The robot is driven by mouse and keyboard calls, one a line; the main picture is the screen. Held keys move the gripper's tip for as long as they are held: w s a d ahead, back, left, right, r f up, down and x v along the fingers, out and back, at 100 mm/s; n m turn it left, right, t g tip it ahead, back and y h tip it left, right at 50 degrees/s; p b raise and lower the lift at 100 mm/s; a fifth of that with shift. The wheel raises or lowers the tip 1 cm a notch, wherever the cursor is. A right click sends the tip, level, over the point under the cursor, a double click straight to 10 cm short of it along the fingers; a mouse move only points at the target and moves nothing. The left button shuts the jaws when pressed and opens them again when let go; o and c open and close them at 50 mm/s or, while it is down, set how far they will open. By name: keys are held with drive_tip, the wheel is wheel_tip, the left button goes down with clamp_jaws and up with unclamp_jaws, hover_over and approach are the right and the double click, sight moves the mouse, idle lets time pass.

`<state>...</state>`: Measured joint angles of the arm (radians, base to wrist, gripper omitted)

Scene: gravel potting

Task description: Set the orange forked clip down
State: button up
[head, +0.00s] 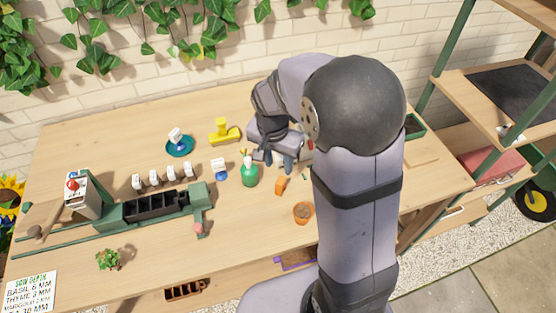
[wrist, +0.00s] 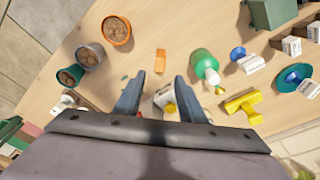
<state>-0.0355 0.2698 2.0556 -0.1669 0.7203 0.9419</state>
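A small orange piece, which looks like the orange forked clip (head: 281,186), lies on the wooden table left of the terracotta pot. It also shows in the wrist view (wrist: 160,61), just beyond the fingertips. Its fork is too small to make out. My gripper (head: 279,163) is above the table, behind the clip in the head view. In the wrist view my gripper (wrist: 158,80) has its two grey-blue fingers apart, and the clip is not between them. A whitish object (wrist: 164,98) shows in the gap, partly hidden by my gripper.
A green bottle (head: 250,173) stands left of the clip, and the terracotta pot (head: 303,212) stands to its right. A blue-based item (head: 220,173), a yellow object (head: 224,131) and a teal saucer (head: 180,149) are farther left. The table's front is partly clear.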

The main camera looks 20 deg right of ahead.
drive_tip(key=shift+s+a+r, duration=0.1)
drive_tip(key=shift+s+r, duration=0.05)
drive_tip(key=shift+r, duration=0.5)
drive_tip(key=s+a+f+n+g+y, duration=0.1)
drive_tip(key=s+f+n, duration=0.1)
drive_tip(key=s+n, duration=0.7)
drive_tip(key=s, duration=0.7)
